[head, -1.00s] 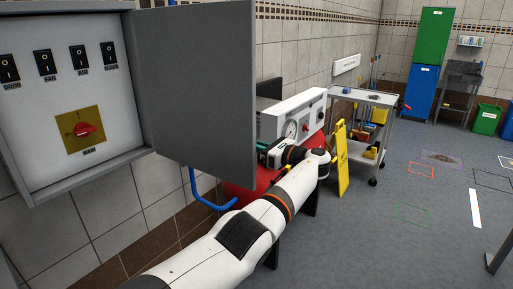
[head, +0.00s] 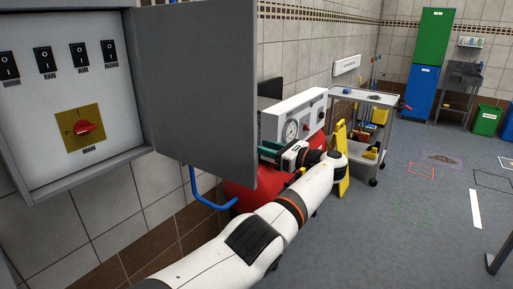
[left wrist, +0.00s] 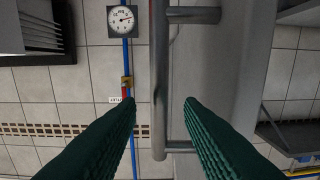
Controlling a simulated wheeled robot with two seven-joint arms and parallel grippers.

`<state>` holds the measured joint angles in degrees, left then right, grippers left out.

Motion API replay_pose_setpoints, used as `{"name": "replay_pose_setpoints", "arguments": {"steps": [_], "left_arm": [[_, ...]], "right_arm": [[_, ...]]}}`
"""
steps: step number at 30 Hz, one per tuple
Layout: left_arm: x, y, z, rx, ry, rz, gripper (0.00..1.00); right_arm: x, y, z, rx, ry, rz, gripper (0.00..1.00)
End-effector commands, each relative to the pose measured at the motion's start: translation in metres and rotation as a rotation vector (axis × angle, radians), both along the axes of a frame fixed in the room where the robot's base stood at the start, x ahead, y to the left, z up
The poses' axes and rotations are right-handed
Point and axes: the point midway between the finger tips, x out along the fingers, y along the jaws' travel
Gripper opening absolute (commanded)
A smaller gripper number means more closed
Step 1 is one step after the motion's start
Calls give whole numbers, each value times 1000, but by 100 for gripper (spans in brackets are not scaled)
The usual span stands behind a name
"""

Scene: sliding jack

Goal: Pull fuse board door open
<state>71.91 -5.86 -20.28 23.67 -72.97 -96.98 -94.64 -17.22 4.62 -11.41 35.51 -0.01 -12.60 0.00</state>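The fuse board (head: 60,185) is a grey wall box at the left of the head view, with its switches and red main knob exposed. Its grey door (head: 200,90) stands wide open, swung out to the right. My left gripper (head: 266,152) is beyond the door's right edge, its tips partly hidden by the door. In the left wrist view its green fingers (left wrist: 160,108) are open and apart. A metal bar handle (left wrist: 159,70) on the grey door (left wrist: 235,60) lies in line with the gap between them; contact is not visible. My right gripper is out of view.
A red tank with a white gauge panel (head: 295,115) stands behind my left arm. A grey trolley (head: 365,97) and yellow sign (head: 341,150) stand further right. The floor (head: 380,240) at the right is mostly clear.

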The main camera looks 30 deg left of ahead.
Motion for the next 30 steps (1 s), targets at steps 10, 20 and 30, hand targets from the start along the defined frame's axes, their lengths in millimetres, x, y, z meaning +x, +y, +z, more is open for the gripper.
{"name": "replay_pose_setpoints", "arguments": {"steps": [10,20,30], "left_arm": [[-7,-65,-2,0,1,0,34],[-9,-76,0,0,0,3,34],[-9,-75,-5,-5,4,-1,34]], "right_arm": [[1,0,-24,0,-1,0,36],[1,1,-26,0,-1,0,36],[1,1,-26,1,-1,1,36]]}}
